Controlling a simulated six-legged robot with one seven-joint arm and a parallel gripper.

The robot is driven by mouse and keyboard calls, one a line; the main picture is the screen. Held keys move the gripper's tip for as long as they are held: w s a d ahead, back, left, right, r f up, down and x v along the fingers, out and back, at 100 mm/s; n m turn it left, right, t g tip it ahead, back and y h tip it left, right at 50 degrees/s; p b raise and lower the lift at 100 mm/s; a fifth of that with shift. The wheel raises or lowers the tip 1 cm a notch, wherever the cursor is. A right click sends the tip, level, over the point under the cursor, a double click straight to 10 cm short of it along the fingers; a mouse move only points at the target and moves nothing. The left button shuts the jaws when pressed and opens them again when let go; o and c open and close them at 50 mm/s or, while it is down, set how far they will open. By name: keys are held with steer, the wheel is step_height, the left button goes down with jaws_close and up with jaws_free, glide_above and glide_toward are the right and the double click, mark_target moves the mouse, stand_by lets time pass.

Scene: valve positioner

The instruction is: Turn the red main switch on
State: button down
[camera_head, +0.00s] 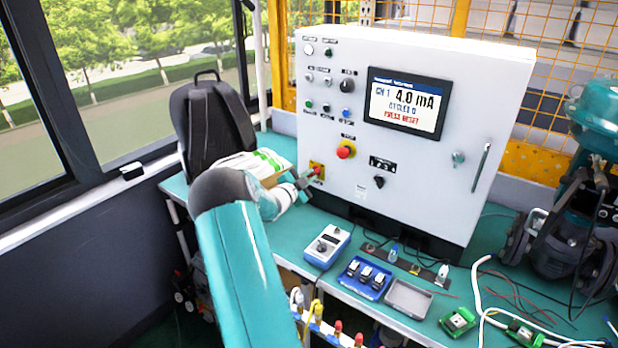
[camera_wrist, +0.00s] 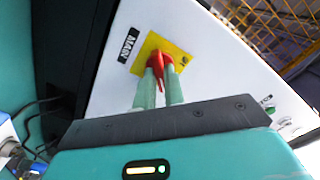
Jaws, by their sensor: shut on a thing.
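The red main switch (camera_wrist: 160,66) sits on a yellow plate (camera_wrist: 178,53) beside a black "MAIN" label (camera_wrist: 128,44) in the wrist view. Its red handle stands between my two greenish fingers. My gripper (camera_wrist: 160,78) is shut on the handle. In the head view the switch's yellow plate (camera_head: 317,168) shows at the lower left of the white control cabinet (camera_head: 400,190), with my gripper (camera_head: 308,178) against it from the left. The screen (camera_head: 405,101) is lit and reads "CH 1 4.0 mA", "CYCLES 0" and "PRESS RESET".
A red emergency button (camera_head: 345,150) and a black knob (camera_head: 379,181) are right of the switch. A blue-and-white device (camera_head: 328,245), a blue tray (camera_head: 364,278) and a grey tray (camera_head: 408,298) lie on the green bench. A black backpack (camera_head: 212,125) stands at left.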

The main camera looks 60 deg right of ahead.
steer(key=c, duration=1.5)
jaws_free()
steer(key=shift+a, duration=0.1)
steer(key=a, duration=0.4)
steer(key=w+a, duration=0.1)
steer(key=a, duration=0.4)
steer(key=w+a, duration=0.1)
steer(key=a, duration=0.3)
steer(key=shift+a, duration=0.25)
steer(key=shift+w, duration=0.15)
